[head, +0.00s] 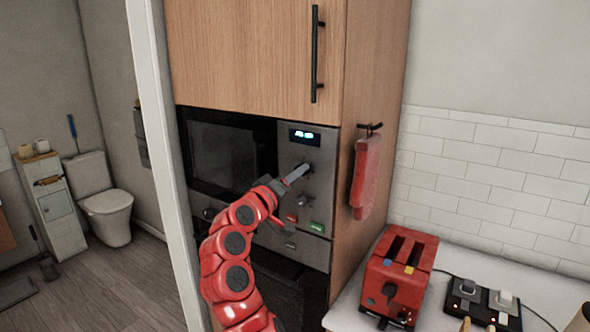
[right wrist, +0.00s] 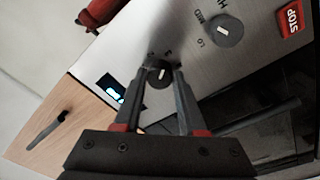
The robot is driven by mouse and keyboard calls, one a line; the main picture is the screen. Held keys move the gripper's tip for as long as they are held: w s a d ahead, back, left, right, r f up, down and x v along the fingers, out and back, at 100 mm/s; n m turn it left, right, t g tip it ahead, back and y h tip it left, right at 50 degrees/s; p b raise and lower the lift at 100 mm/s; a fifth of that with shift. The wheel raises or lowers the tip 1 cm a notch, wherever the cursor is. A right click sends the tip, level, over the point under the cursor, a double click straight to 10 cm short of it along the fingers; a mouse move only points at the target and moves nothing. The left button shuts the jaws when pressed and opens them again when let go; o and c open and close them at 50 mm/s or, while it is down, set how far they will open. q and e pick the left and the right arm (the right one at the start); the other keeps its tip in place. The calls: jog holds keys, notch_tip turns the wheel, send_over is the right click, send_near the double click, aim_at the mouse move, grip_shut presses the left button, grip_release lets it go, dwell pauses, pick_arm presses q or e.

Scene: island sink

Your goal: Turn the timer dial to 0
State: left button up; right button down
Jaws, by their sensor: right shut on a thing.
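The timer dial (right wrist: 159,73) is a small dark round knob with a light pointer mark on the microwave's steel control panel (right wrist: 195,62). My right gripper (head: 303,169) reaches the panel below the lit display (head: 304,135). In the right wrist view its two fingers (right wrist: 160,75) stand on either side of the dial and are shut on it. The numbers around the dial are mostly hidden or too blurred to read. In the head view the gripper covers most of the dial. My left gripper is in neither view.
A green button (head: 316,227) is lower on the panel. A red mitt (head: 366,175) hangs on the cabinet side. A red toaster (head: 398,275) stands on the counter.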

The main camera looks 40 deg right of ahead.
jog(key=shift+w+r+n+g+y+p, duration=0.1)
jog(key=shift+n+y+p, duration=0.15)
jog(key=shift+n+p, duration=3.4)
jog(key=shift+s+r+n+g+y+p, duration=0.15)
jog(key=shift+n+p, duration=0.95)
jog(key=shift+n, duration=5)
jog(key=shift+w+r+n+g+y+p, duration=0.25)
jog(key=shift+n+p, duration=2.15)
jog(key=shift+n, duration=2.45)
jog(key=shift+s+f, duration=0.1)
jog(key=shift+f, duration=0.05)
jog(key=shift+c, duration=2.4)
grip_release()
jog(key=shift+a, duration=0.15)
